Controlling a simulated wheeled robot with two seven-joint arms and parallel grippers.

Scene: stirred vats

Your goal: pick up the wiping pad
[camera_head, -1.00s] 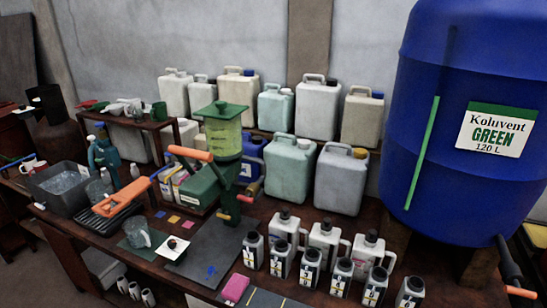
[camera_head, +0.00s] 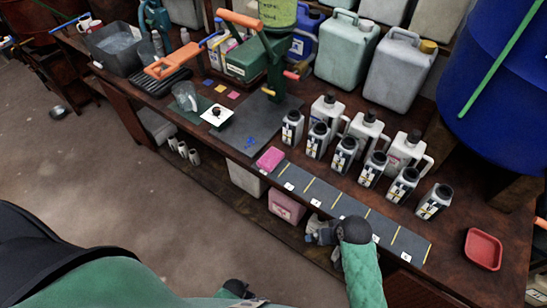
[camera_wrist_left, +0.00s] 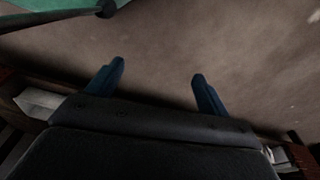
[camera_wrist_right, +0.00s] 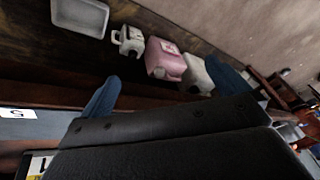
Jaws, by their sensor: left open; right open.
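The wiping pad seems to be the pink block (camera_head: 270,158), lying flat near the front edge of the bench, at the left end of a dark marked strip. My right gripper (camera_head: 318,232) is by the bench's front edge, to the right of and nearer than the pad, apart from it. In the right wrist view my right gripper (camera_wrist_right: 164,86) has its blue fingers spread with nothing between them. My left gripper, open and empty in the left wrist view (camera_wrist_left: 157,84), points at bare floor. The pad shows in neither wrist view.
Several white and grey bottles (camera_head: 368,135) stand behind the dark strip (camera_head: 330,195). A green press (camera_head: 262,65) with orange handles stands left of them. A red tray (camera_head: 483,249) lies at right. A pink jug (camera_head: 286,207) stands on the shelf below.

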